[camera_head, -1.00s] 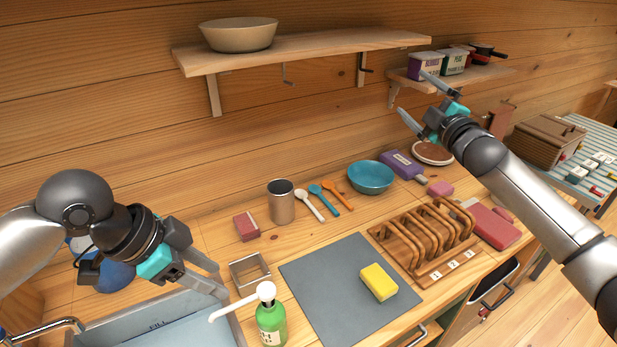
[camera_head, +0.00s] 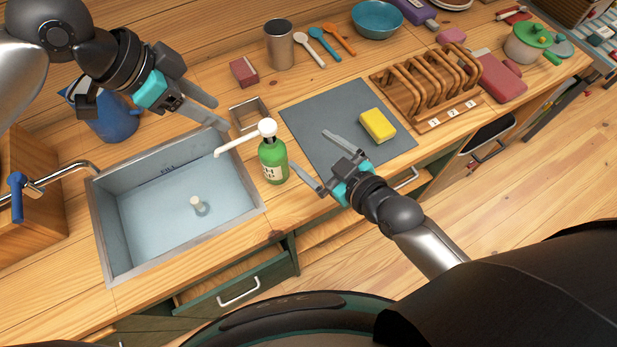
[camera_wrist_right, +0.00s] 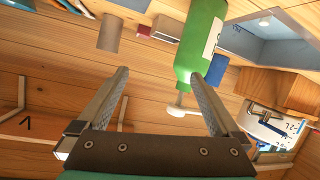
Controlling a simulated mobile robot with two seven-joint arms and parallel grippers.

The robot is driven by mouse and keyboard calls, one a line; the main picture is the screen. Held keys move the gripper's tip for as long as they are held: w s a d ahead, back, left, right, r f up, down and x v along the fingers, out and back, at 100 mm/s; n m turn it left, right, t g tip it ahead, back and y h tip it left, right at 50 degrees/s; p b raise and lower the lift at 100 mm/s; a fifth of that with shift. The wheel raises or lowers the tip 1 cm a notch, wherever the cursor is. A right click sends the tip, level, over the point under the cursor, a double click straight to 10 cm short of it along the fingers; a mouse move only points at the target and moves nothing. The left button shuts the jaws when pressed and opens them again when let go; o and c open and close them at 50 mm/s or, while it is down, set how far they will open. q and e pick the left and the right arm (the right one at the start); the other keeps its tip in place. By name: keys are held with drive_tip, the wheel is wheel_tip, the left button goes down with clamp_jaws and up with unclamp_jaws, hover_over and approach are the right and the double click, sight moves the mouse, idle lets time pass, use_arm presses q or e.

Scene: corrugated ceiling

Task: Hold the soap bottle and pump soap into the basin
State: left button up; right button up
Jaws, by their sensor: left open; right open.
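The green soap bottle (camera_head: 273,160) with a white pump head (camera_head: 267,127) stands upright on the counter at the basin's right edge. Its spout points left over the basin. The grey basin (camera_head: 150,231) has a white plug-like piece inside. My right gripper (camera_head: 323,164) is open and empty, to the right of the bottle, its fingers pointing toward it. In the right wrist view the bottle (camera_wrist_right: 201,42) shows ahead of the open fingers (camera_wrist_right: 163,97), not between them. My left gripper (camera_head: 207,114) is open above the counter behind the basin, left of the pump head.
A yellow sponge (camera_head: 378,124) lies on a grey mat (camera_head: 330,105) right of the bottle. A small open box (camera_head: 249,113) stands behind it. A faucet (camera_head: 60,177) and blue jug (camera_head: 107,117) are at left. A wooden rack (camera_head: 432,122) stands right of the mat.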

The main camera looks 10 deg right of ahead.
drive_tip(key=m, duration=0.2)
approach(267, 152)
wheel_tip(267, 152, down, 3)
drive_tip(key=d, duration=0.2)
drive_tip(key=shift+g, duration=0.3)
drive_tip(key=x, duration=1.4)
drive_tip(key=shift+w+a+f, duration=0.1)
drive_tip(key=shift+w+a, duration=0.05)
drive_tip(key=shift+a, duration=0.05)
